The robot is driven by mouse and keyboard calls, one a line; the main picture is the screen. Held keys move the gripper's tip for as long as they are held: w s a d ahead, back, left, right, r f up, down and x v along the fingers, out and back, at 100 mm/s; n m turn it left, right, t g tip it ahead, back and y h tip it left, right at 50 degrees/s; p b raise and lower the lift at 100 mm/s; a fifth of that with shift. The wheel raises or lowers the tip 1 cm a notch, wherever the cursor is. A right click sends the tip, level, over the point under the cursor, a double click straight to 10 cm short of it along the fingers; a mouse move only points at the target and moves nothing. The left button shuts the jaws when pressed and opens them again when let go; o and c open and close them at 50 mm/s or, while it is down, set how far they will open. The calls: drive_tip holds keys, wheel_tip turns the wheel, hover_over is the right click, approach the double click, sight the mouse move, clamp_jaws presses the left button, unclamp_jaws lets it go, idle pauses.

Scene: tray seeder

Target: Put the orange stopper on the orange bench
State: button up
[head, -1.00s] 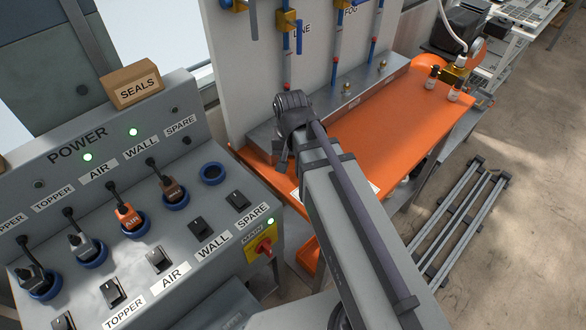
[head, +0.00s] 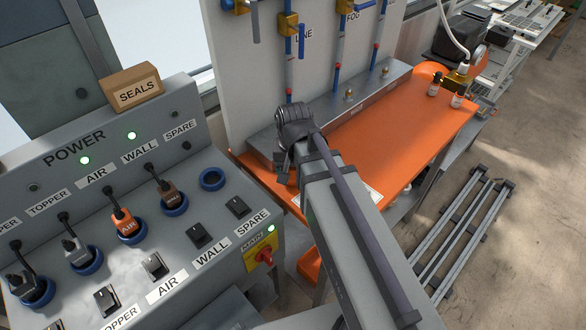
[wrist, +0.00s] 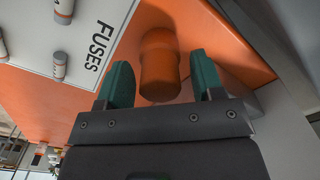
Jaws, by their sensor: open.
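The orange stopper (wrist: 160,66) shows in the wrist view as a stepped orange cylinder, against the orange bench top (wrist: 80,85). My gripper (wrist: 160,80) is open, with one green finger on each side of the stopper and a visible gap to each. I cannot tell whether the stopper's base touches the bench. In the head view the orange bench (head: 385,135) stretches to the right behind my arm. My arm hides the stopper and most of my gripper there.
A white board marked FUSES (wrist: 75,35) lies beside the stopper in the wrist view. Small bottles (head: 457,97) stand at the bench's far end. A power panel (head: 110,210) with plugs and switches is at left. A SEALS box (head: 135,87) sits on it. The bench's middle is clear.

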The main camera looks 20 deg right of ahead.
wheel_tip(320, 180, up, 13)
drive_tip(key=p, duration=1.2)
drive_tip(key=shift+s+f+n, duration=0.2)
drive_tip(key=shift+s+n, duration=0.75)
drive_tip(key=shift+s, duration=0.35)
drive_tip(key=shift+s+f+n, duration=0.15)
drive_tip(key=shift+s+n, duration=0.8)
drive_tip(key=shift+s, duration=0.3)
